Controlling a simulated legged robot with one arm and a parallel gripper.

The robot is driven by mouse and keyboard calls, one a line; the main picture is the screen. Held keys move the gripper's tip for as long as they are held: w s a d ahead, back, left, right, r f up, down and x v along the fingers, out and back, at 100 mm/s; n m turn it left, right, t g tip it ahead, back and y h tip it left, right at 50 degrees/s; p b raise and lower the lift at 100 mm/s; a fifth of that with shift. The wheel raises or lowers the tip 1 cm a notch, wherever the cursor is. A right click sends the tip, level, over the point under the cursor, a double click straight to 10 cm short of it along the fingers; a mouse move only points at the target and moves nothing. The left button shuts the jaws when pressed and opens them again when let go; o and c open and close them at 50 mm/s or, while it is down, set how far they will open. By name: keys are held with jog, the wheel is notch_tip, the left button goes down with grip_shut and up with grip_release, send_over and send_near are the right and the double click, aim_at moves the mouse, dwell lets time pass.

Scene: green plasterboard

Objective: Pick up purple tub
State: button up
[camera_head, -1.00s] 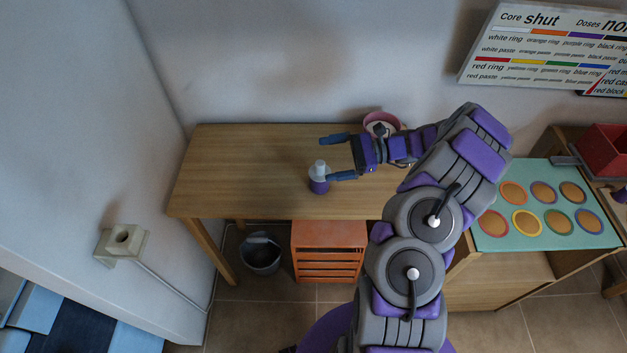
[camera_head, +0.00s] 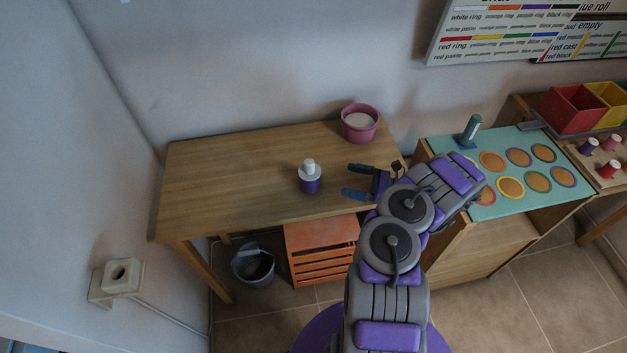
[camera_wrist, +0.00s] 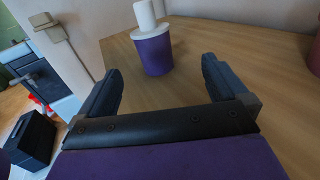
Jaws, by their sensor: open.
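The purple tub (camera_head: 310,185) stands upright on the wooden table (camera_head: 220,180), with a white upper part and a white knob-like top. In the wrist view the purple tub (camera_wrist: 154,52) stands ahead of my gripper, beyond and between the two fingers. My gripper (camera_head: 351,180) is open and empty, to the right of the tub and apart from it. In the wrist view my gripper (camera_wrist: 157,80) shows both dark fingers spread wide.
A pink bowl (camera_head: 360,124) with pale contents stands at the table's back right. A turquoise board (camera_head: 470,155) with ringed discs lies on the right. An orange crate (camera_head: 322,262) and a grey bucket (camera_head: 253,265) are below the table. The table's left half is clear.

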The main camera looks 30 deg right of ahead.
jog(key=b, duration=0.1)
send_near(308, 174)
jog(key=w+a, duration=0.1)
jog(key=w+f, duration=0.1)
jog(key=w+a+f, duration=0.1)
jog(key=w, duration=0.1)
jog(key=shift+a, duration=0.35)
jog(key=shift+w+a, duration=0.2)
jog(key=shift+w, duration=0.05)
jog(key=shift+w+d+f+b, duration=0.1)
jog(key=shift+w+d+b, duration=0.2)
jog(key=shift+d+b, duration=0.15)
jog(key=shift+w+a, duration=0.2)
jog(key=shift+w, duration=0.1)
jog(key=a, duration=0.1)
jog(key=w+a+b, duration=0.1)
jog(key=a, duration=0.1)
jog(key=w+a, duration=0.1)
jog(key=shift+w+a, duration=0.15)
jog(key=shift+a, duration=0.25)
jog(key=shift+d, duration=0.85)
jog(key=c, duration=0.5)
jog(key=shift+a, duration=0.65)
jog(key=c, duration=0.6)
jog(key=shift+c, duration=0.2)
jog(key=shift+d, duration=0.15)
